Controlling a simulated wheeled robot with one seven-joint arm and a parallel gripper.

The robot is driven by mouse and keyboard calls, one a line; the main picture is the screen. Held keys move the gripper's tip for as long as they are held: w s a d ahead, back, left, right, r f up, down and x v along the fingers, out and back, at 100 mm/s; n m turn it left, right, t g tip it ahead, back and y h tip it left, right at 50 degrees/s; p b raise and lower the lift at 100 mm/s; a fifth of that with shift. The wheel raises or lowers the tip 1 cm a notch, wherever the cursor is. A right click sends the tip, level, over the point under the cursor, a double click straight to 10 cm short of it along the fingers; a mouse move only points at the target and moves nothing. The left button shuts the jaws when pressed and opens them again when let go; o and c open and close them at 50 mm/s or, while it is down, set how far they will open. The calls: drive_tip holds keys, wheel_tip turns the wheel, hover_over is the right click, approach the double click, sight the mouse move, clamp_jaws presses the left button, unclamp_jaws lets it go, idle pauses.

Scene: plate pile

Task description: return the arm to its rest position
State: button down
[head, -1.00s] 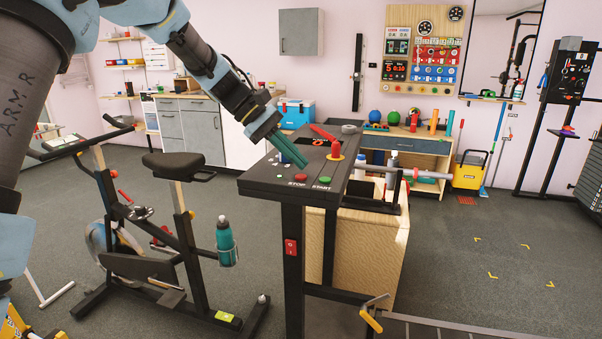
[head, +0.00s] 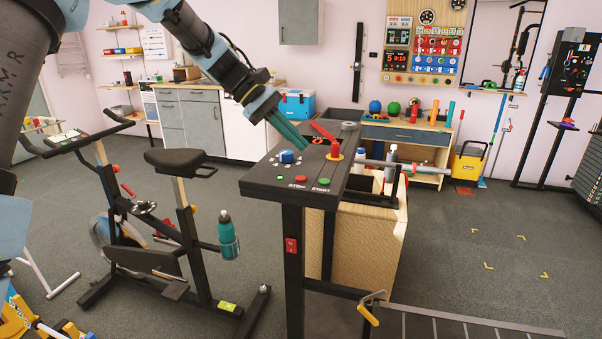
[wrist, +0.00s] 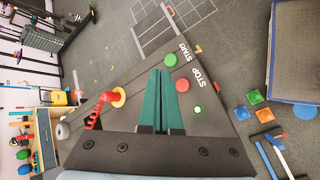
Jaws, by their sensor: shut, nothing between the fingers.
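My gripper (head: 288,136) has teal fingers and is shut and empty. In the head view it hangs above the far left part of a dark control console (head: 262,185), with the arm reaching in from the upper left. In the wrist view the two fingers (wrist: 160,72) lie side by side over the console top, which carries a red STOP button (wrist: 182,86) and a green START button (wrist: 170,60). A blue knob (head: 286,156) stands on the console just below the fingertips in the head view; I cannot see it in the wrist view.
An exercise bike (head: 180,160) stands to the left. A wooden bin with bottles (head: 365,240) stands behind the console. Open grey floor (head: 460,220) lies to the right.

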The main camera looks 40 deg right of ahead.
idle(0.7)
drive_tip(key=w+a+f+t+y, duration=0.1)
drive_tip(key=w+a+f+t, duration=0.15)
drive_tip(key=a, duration=0.65)
drive_tip(key=w+a+f+n+t+y, duration=0.1)
drive_tip(key=w+a+f, duration=0.25)
drive_tip(key=a, duration=0.55)
drive_tip(key=w+a+f+t, duration=0.2)
drive_tip(key=w+a, duration=0.1)
drive_tip(key=a, duration=0.6)
drive_tip(key=s+a+f+t+y, duration=0.1)
drive_tip(key=s+a, duration=0.2)
drive_tip(key=a, duration=0.7)
drive_tip(key=s+a+f+t+y, duration=0.2)
drive_tip(key=s+a, duration=0.1)
drive_tip(key=a, duration=0.8)
drive_tip(key=shift+a+f+m, duration=0.3)
drive_tip(key=shift+m, duration=0.1)
